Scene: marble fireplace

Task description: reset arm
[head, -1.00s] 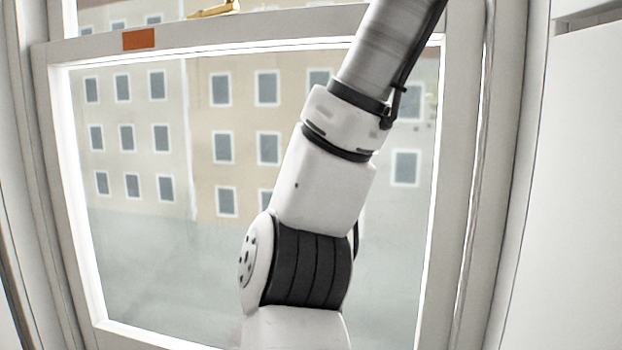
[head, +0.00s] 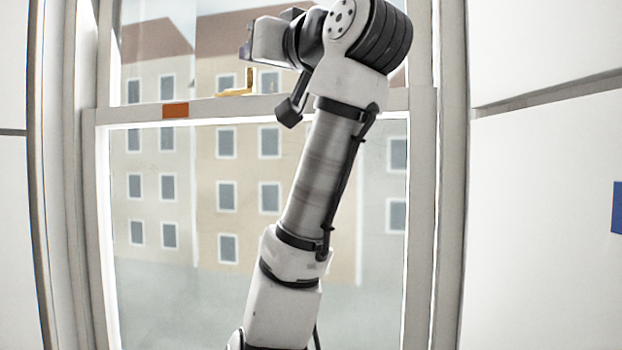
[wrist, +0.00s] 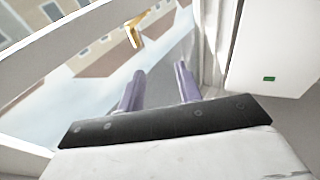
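My arm rises across the middle of the head view and bends over to the left at the top. My gripper (head: 246,44) is at the upper left end of the arm, seen from the side in front of the window (head: 190,230). In the wrist view my gripper (wrist: 160,70) shows two purple fingers spread apart with nothing between them, so it is open and empty.
A gold latch (head: 240,90) sits on the window's middle rail, below my gripper in the head view; it also shows beyond the fingers in the wrist view (wrist: 134,36). An orange label (head: 175,110) is on the rail. White wall (head: 540,200) stands to the right.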

